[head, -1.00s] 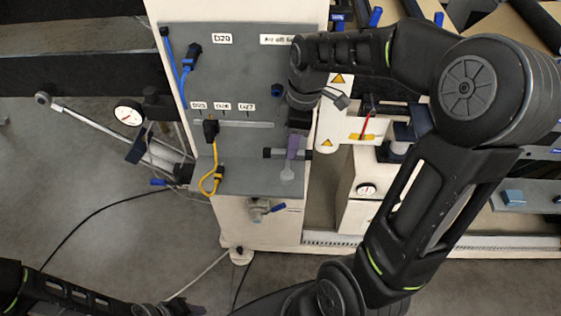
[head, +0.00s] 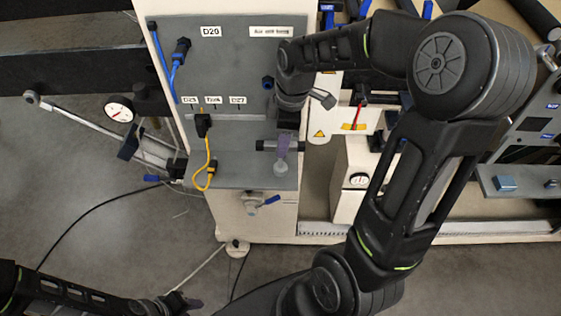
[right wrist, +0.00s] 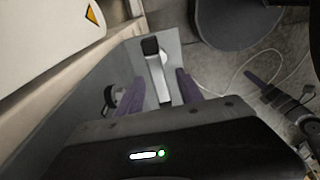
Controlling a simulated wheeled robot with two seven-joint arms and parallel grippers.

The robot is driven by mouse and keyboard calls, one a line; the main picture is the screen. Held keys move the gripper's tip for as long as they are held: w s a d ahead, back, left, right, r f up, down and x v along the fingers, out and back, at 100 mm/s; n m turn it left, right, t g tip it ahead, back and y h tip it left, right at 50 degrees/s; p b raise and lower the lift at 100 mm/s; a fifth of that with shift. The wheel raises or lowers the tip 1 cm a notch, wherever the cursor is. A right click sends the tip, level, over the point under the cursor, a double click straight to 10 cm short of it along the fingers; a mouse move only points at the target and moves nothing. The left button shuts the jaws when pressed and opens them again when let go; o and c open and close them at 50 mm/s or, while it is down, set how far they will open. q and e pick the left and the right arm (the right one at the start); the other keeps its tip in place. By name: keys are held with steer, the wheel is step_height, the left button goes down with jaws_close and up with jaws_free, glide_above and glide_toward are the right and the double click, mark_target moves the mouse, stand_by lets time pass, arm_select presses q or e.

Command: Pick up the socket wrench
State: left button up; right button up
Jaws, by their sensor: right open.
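The socket wrench appears as a silver bar with a black square end (right wrist: 155,68) in the right wrist view, between the two purple fingers of my right gripper (right wrist: 158,92). The fingers are open, with gaps beside it. In the head view my right gripper (head: 282,146) is over the grey shelf (head: 235,172), across a dark horizontal piece (head: 265,146), probably the wrench; the fingers partly hide it. My left gripper (head: 190,303) is low at the bottom left, away from the shelf; its opening is unclear.
A grey panel (head: 225,75) with labels, a blue cable and a yellow cable (head: 209,165) rises behind the shelf. A blue-handled valve (head: 252,201) is below. The white machine body (head: 321,120) stands close to the right. Floor at the lower left is mostly open.

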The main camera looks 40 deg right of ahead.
steer(key=p, duration=0.1)
glide_above(280, 166)
steer(key=f, duration=0.5)
steer(key=shift+w+d, duration=0.15)
steer(key=shift+d, duration=0.05)
jaws_close()
stand_by(0.4)
